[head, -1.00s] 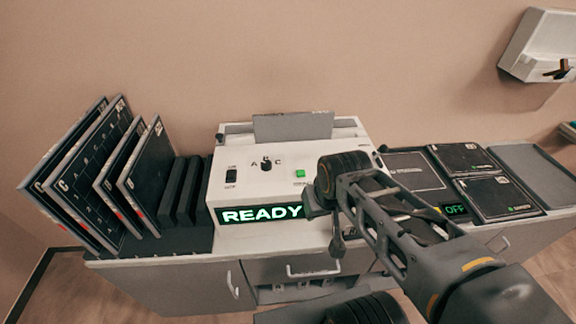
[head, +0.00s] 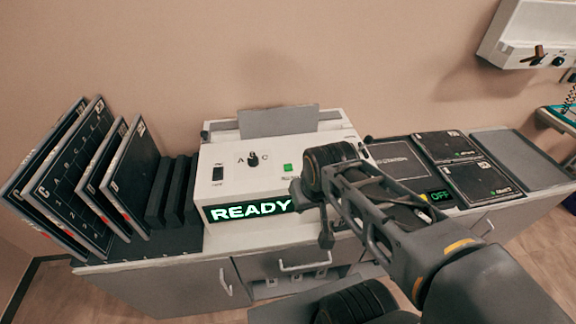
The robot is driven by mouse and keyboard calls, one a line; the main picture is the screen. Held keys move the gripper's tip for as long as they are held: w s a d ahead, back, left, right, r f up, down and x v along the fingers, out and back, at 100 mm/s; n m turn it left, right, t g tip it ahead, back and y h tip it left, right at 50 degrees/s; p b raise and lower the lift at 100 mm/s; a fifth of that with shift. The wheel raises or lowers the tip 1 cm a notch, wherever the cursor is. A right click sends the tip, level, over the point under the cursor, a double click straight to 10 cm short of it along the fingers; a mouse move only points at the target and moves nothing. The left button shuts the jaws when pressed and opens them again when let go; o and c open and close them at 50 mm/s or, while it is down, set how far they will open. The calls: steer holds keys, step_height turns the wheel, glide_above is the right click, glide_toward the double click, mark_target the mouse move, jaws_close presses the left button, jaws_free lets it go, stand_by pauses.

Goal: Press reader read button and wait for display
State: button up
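The reader (head: 225,178) is a white box on the counter with a sloped top. Its small green button (head: 287,168) is on the right part of the top, and no finger covers it. The front display (head: 250,209) is lit and reads "READY" in green letters. A rotary knob (head: 253,159) marked A and C and a black rocker switch (head: 218,174) are left of the button. My gripper (head: 311,215) is in front of the reader's right side, just below and right of the button in the picture. Its finger gap is unclear, and any contact with the reader cannot be seen.
Several dark panels (head: 75,170) stand in a rack at the left. Flat dark plates (head: 447,146) lie on the counter at the right, by a small "OFF" display (head: 440,196). A white wall unit (head: 530,42) hangs at upper right. Drawers and handles (head: 303,266) are below.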

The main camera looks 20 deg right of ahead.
jaws_close()
stand_by(1.4)
